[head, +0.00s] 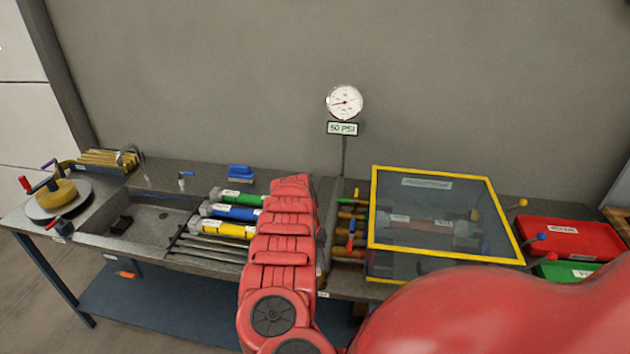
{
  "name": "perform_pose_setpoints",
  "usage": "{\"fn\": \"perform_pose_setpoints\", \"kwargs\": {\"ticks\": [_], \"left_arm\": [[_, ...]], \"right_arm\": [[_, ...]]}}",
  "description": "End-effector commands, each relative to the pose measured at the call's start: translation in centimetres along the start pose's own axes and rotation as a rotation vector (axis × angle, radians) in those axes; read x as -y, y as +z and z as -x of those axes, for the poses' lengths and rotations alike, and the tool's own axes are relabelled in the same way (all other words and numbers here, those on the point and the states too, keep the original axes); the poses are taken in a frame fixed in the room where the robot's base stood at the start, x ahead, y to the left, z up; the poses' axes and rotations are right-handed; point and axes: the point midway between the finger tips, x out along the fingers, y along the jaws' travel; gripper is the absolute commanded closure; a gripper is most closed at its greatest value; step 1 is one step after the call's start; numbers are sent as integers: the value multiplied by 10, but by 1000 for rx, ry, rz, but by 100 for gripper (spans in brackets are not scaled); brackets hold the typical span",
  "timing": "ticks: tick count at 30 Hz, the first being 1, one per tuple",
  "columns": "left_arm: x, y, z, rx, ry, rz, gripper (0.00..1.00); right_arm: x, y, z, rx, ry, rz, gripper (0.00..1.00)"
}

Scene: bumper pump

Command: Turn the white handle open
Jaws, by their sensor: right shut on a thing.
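My red right arm reaches up from the lower middle over the workbench (150,172), and my right gripper (292,184) is at its far end, between the coloured cylinders and the valve row. The arm hides the fingertips. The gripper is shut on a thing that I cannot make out. I see no white handle clearly; the arm covers part of the bench there. Several small valves with coloured handles (351,240) stand just right of the arm. A round gauge (344,102) above a "50 PSI" sign (342,128) stands behind them. My left gripper is not in view.
A yellow-framed clear box (430,212) stands right of the valves, with ball-ended levers beside it. Red (570,240) and green (572,271) trays lie at the far right. Green, blue and yellow cylinders (230,212) lie left of my arm, beside a sink (140,217).

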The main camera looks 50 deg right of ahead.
Motion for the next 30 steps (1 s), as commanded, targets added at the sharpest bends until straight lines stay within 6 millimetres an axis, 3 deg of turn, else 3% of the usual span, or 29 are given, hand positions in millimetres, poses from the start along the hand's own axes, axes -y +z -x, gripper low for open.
{"fn": "perform_pose_setpoints", "kwargs": {"ticks": [16, 17, 21, 30], "left_arm": [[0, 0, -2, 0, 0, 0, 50], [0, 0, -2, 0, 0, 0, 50], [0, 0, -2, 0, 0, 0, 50], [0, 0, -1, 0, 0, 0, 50]], "right_arm": [[0, -1, 1, -9, 0, 24, 100], [0, -1, 1, -9, 0, 24, 76], [0, -1, 0, -8, 0, 24, 50], [0, -1, 1, -7, 0, 24, 49]]}}
